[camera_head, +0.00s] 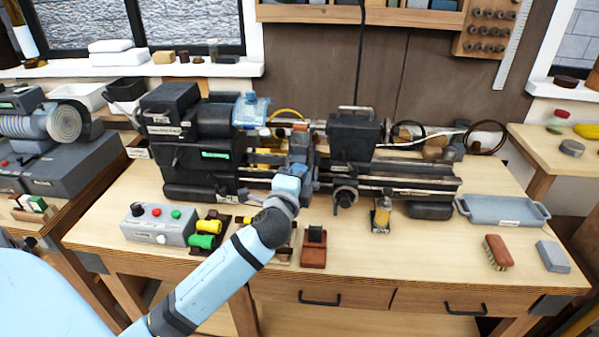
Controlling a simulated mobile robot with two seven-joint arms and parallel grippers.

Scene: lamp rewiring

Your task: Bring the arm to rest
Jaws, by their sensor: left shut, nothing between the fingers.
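My left arm reaches in from the lower left over the wooden bench. Its gripper (299,146) is shut and empty, in front of the middle of the dark lathe (205,160). The wrist hides part of the bench and the lathe's front. I cannot tell whether the fingertips touch the lathe. My right gripper is not in view.
A grey control box (160,226) and green and yellow spools (205,234) stand left of my forearm. A red-brown block (314,247), small bottle (381,214), blue-grey tray (500,209), brush (498,252) and grey block (552,256) lie right.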

